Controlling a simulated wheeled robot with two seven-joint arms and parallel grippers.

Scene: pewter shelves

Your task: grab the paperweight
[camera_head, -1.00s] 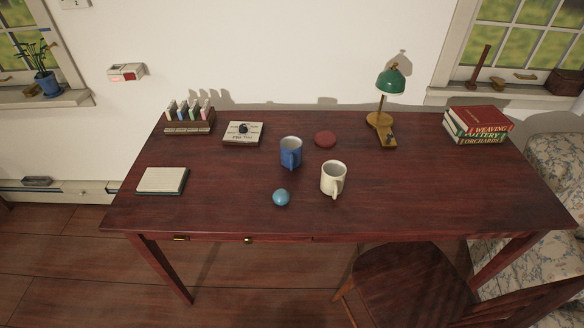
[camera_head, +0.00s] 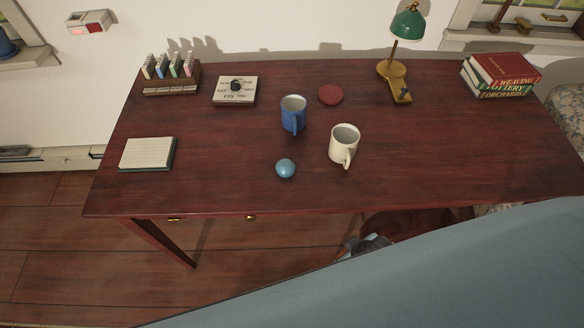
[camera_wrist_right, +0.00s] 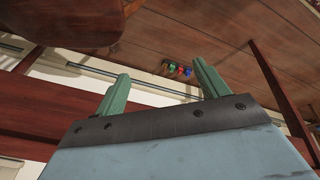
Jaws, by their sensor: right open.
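The paperweight appears to be the small, glossy blue round object (camera_head: 286,168) on the desk near its front edge, left of and in front of the white mug. It is not seen in the right wrist view. My right gripper (camera_wrist_right: 158,84) is open, with two green fingers apart and nothing between them. In the head view only a small part of it shows, below the desk's front edge and near the chair. My large blue-grey arm covers the lower right. My left gripper is not in view.
A white mug (camera_head: 343,144) and a blue mug (camera_head: 293,114) stand close behind the paperweight. A red disc (camera_head: 331,94), a lamp (camera_head: 407,26) and books (camera_head: 500,75) are farther back. The dark red desk (camera_head: 220,185) is clear left of the paperweight. A chair (camera_head: 415,222) is in front.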

